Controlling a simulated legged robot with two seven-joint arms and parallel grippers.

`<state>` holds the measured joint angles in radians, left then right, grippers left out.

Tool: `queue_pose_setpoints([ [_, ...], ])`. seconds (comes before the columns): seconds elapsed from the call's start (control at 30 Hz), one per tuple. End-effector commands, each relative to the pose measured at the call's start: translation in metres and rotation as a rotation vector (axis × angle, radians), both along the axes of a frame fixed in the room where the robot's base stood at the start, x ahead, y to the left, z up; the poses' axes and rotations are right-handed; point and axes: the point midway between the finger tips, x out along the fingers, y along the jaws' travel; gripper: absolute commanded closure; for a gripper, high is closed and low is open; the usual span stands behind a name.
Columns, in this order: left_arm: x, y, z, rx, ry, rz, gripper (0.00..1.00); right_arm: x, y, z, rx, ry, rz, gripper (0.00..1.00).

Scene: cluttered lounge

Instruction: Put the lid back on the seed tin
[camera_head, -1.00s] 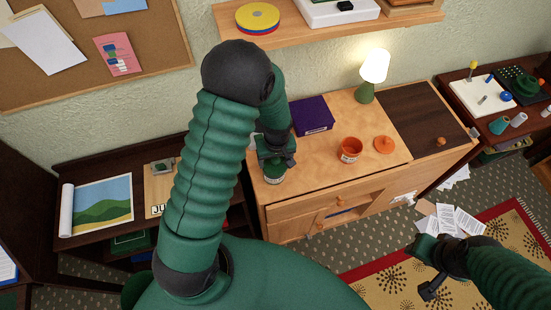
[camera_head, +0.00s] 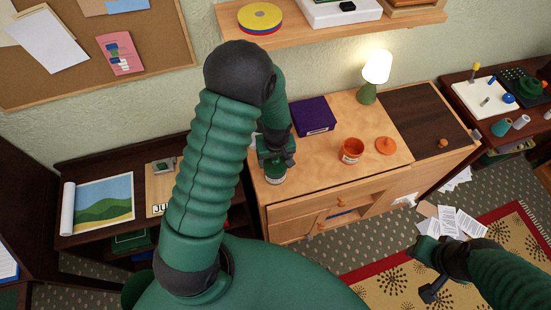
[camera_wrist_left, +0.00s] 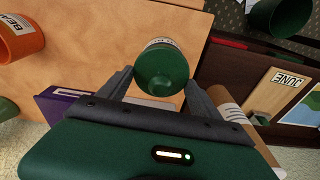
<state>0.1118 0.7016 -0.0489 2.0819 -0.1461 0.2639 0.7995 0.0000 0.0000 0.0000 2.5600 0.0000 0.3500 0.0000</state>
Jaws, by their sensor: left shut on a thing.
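A small green tin (camera_head: 275,179) with a pale label stands near the left front of the wooden cabinet top. My left gripper (camera_head: 275,161) is right over it. In the left wrist view, a round dark green lid (camera_wrist_left: 160,72) is between the fingertips of my left gripper (camera_wrist_left: 158,84), which is shut on it. The tin's pale label (camera_wrist_left: 160,43) shows just beyond the lid. The lid is at the tin's top; I cannot tell if it is fully seated. My right gripper (camera_head: 431,268) hangs over the rug, its opening unclear.
An open orange tin (camera_head: 351,151) stands to the right, with an orange lid (camera_head: 386,146) lying beside it. A purple box (camera_head: 314,116) and a lit lamp (camera_head: 374,78) are behind. The cabinet top (camera_head: 325,165) is bare between the two tins.

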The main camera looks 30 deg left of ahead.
Motion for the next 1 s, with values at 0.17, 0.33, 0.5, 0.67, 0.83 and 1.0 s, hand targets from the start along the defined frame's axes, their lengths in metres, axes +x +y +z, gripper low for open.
queue_pose_setpoints([
  [0.17, 0.0002, 0.0007, -0.0003, 0.0, 0.0, 0.0, 0.72, 0.0, 0.0, 0.0007, 0.0, 0.0, 0.0, 0.64],
  [0.33, 0.0002, 0.0007, -0.0003, 0.0, 0.0, 0.0, 0.72, 0.0, 0.0, 0.0007, 0.0, 0.0, 0.0, 0.64],
  [0.5, 0.0001, 0.0007, -0.0003, 0.0, 0.0, 0.0, 0.09, -0.0001, 0.0, 0.0007, 0.0, 0.0, 0.0, 0.64],
  [0.67, 0.0, 0.0007, -0.0004, 0.0, 0.0, 0.0, 0.01, -0.0001, 0.0, 0.0007, 0.0, 0.0, 0.0, 0.64],
  [0.83, 0.0, 0.0008, -0.0005, 0.0, 0.0, -0.001, 0.0, 0.0, 0.0, 0.0007, 0.0, 0.0, 0.0, 0.64],
  [1.0, 0.0, 0.0007, -0.0005, 0.0, 0.0, -0.001, 0.0, 0.0, 0.0, 0.0007, 0.0, 0.0, 0.0, 0.64],
])
